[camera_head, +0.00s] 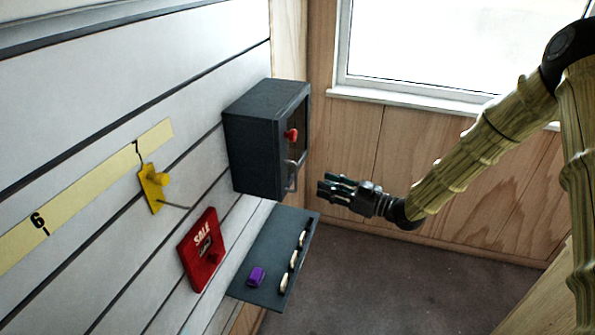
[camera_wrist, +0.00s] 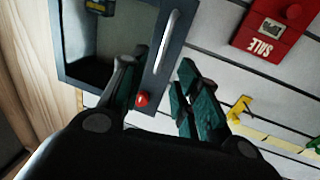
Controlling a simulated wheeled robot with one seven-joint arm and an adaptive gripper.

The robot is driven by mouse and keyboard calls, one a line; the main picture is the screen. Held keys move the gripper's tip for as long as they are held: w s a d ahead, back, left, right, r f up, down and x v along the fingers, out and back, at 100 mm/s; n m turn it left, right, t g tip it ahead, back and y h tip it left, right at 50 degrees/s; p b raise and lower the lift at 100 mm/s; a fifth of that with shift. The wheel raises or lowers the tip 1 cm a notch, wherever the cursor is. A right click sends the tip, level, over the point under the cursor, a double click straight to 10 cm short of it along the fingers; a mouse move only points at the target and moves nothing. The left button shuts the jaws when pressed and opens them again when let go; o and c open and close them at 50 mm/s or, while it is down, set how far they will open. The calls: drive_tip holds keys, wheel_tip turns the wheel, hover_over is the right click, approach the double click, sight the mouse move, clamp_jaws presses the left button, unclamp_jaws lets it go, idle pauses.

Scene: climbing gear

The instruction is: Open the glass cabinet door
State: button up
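The glass cabinet (camera_head: 262,140) is a dark grey box on the slatted wall, and its door faces right. The door appears shut. A silver bar handle (camera_head: 291,176) stands on the door front; it also shows in the wrist view (camera_wrist: 168,58). My gripper (camera_head: 325,188) is open and empty, to the right of the handle and apart from it. In the wrist view its fingers (camera_wrist: 156,82) spread to either side of the handle's lower end.
A red knob-like piece (camera_head: 291,135) shows at the cabinet front. A dark shelf (camera_head: 268,252) below holds a purple item (camera_head: 256,277) and several pale pieces. A red SALE box (camera_head: 201,250) and yellow hook (camera_head: 152,188) are on the wall. A window (camera_head: 440,45) is behind.

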sight(296, 188)
drive_tip(key=shift+p+x, duration=1.95)
drive_tip(key=shift+x, duration=3.5)
drive_tip(key=shift+s+a+f, duration=0.1)
drive_tip(key=shift+s+f, duration=0.05)
drive_tip(key=shift+s, duration=0.05)
clamp_jaws()
